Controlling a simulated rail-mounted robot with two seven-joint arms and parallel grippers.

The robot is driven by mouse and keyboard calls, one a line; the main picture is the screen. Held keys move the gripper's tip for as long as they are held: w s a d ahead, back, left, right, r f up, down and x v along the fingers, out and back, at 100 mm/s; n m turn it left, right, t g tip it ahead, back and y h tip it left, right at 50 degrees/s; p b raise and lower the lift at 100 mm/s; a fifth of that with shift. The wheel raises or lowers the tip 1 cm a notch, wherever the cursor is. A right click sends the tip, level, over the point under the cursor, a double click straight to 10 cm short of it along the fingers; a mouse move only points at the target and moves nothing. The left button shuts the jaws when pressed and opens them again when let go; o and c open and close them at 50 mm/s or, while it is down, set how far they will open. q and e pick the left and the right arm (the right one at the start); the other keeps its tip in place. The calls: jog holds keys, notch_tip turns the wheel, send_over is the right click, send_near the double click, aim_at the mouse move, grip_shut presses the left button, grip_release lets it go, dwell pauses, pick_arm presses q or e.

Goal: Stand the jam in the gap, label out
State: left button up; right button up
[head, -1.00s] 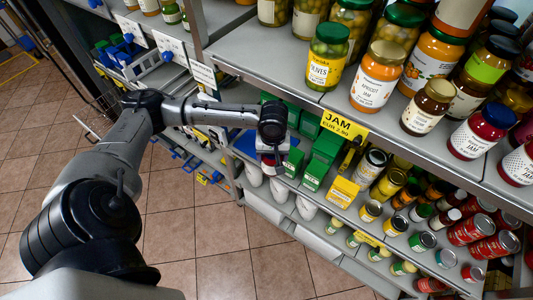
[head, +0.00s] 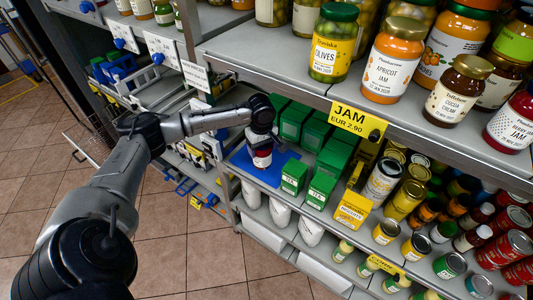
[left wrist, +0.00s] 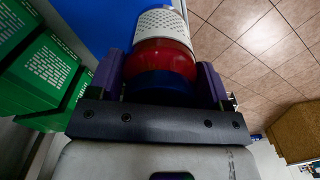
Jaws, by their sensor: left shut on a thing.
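My left gripper (left wrist: 165,85) is shut on a jar of red jam (left wrist: 163,55) with a dark blue lid and a white label bearing small print. In the head view this jar (head: 262,158) hangs below my left wrist, over a blue mat (head: 278,172) on the lower shelf; I cannot tell whether it touches the mat. On the upper shelf, a yellow JAM price tag (head: 355,118) is on the front edge, below the apricot jam (head: 392,62). A similar blue-lidded berry jam (head: 512,122) stands at the far right. My right gripper is not in view.
An olives jar (head: 334,45) and a cocoa cream jar (head: 458,90) also stand in the upper front row. Green boxes (head: 294,176) stand right of the mat, with several cans (head: 383,180) beyond. The upper shelf edge (head: 270,70) overhangs the lower shelf.

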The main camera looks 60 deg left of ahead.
pick_arm(q)
jog(key=shift+w+a+f+b, duration=0.45)
jog(key=shift+w+a+f, duration=0.3)
jog(key=shift+f, duration=0.55)
jog(key=shift+w+a+f+b, duration=0.5)
jog(key=shift+w+a+f, duration=0.25)
jog(key=shift+f, duration=0.55)
jog(key=shift+w+a+f+b, duration=0.45)
jog(key=shift+w+a+f, duration=0.25)
jog(key=shift+f, duration=0.6)
jog(key=o, duration=1.3)
jog(key=shift+f, duration=0.1)
notch_tip(320, 180, up, 12)
jog(key=p, duration=0.2)
jog(key=shift+p, duration=0.4)
